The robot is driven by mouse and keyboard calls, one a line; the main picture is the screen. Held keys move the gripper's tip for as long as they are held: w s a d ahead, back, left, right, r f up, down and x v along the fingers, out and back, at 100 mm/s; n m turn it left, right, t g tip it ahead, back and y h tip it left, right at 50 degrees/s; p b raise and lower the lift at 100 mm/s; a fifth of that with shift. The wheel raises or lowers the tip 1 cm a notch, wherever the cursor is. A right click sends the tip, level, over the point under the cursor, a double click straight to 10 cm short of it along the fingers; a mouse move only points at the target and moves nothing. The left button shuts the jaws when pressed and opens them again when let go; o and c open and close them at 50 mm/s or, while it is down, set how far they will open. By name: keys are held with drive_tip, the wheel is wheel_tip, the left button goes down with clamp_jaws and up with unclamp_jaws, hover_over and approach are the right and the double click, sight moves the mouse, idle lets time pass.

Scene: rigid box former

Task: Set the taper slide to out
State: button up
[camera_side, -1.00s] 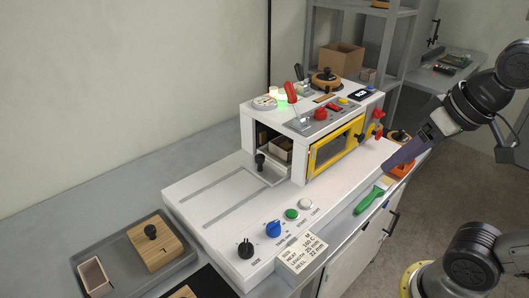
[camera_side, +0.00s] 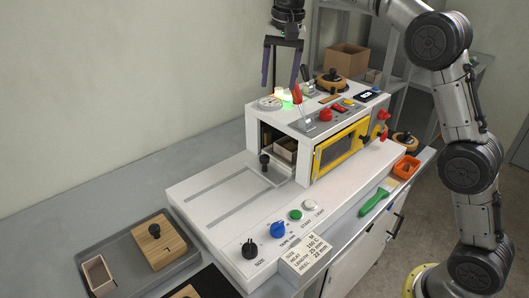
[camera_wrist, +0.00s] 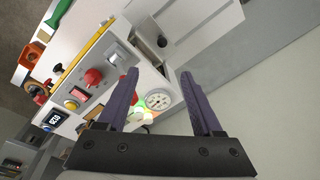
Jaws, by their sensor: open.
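A grey plate with a black knob (camera_side: 264,160) sits at the open left mouth of the white box former (camera_side: 210,190). It looks like the taper slide, but no label on it can be read. The knob also shows in the wrist view (camera_wrist: 162,41), beyond my fingertips. My gripper (camera_side: 279,84) is open and empty, pointing down above the back of the machine's top. In the wrist view its two fingers (camera_wrist: 158,76) stand apart on either side of a round white gauge (camera_wrist: 158,99). How far the slide is out cannot be told.
A red-handled lever (camera_side: 297,94) stands up close to my fingers. A grey tray (camera_side: 127,279) with a wooden block lies at lower left. The white deck's middle is clear.

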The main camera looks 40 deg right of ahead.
drive_tip(key=g, duration=0.2)
hover_over(264, 155)
wheel_tip(264, 155, down, 10)
wheel_tip(264, 155, down, 14)
drive_tip(key=shift+f, duration=0.15)
clamp_jaws()
idle(1.3)
